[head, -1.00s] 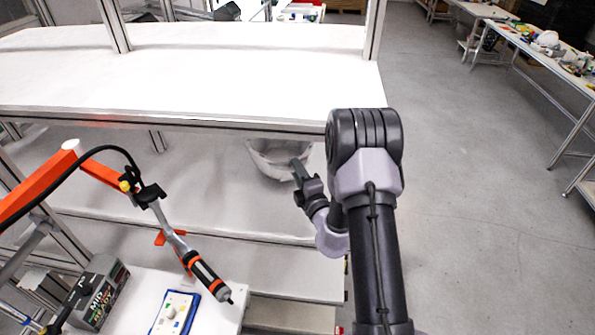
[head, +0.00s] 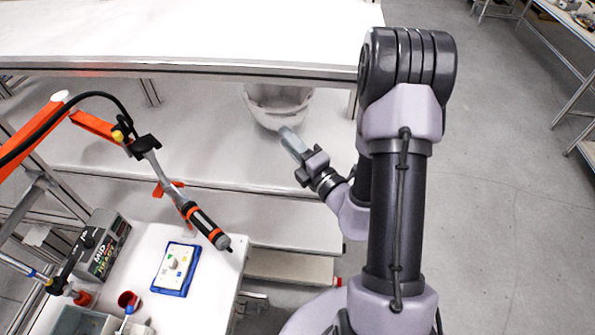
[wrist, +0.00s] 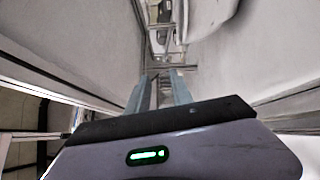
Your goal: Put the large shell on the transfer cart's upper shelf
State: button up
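The large shell (head: 277,107) is a pale, rounded bowl-like piece on the lower level of a white shelved unit. The edge of the upper shelf (head: 180,69) hides its top in the head view. In the wrist view, a pale curved surface that looks like the shell (wrist: 207,20) shows at the top. My gripper (head: 287,135) is just in front of the shell's lower right side. I cannot tell whether it touches. In the wrist view my gripper (wrist: 160,82) has its two fingers apart with nothing between them.
The unit's visible upper surface (head: 190,30) is bare. An orange-armed tool (head: 205,225) hangs at the left, above a white bench with a blue-framed panel (head: 175,268) and a grey box (head: 104,245). Open floor (head: 500,200) lies to the right.

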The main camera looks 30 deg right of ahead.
jog(key=s+a+r+n+g+y, duration=0.4)
jog(key=a+r+n+y, duration=0.15)
jog(key=a+n, duration=0.4)
jog(key=s+a+r+n+g+y, duration=0.3)
jog(key=a+r+n+g+y, duration=0.2)
jog(key=a+n+y, duration=0.45)
jog(key=s+a+f+n+g+h, duration=0.1)
jog(key=s+a+n+g+h, duration=0.25)
jog(key=s+n, duration=0.45)
jog(key=s+a+f+n+g+h, duration=0.1)
jog(key=s+a+n+g+h, duration=0.2)
jog(key=s+n+g+h, duration=0.35)
jog(key=s+d+r+n+t+h, duration=0.1)
jog(key=d+r+n+t+h, duration=0.1)
jog(key=d+n+t+h, duration=0.4)
jog(key=d+n, duration=0.5)
jog(key=n, duration=0.2)
jog(key=shift+s+d+r, duration=0.15)
jog(key=shift+s+d, duration=0.1)
jog(key=shift+s, duration=0.05)
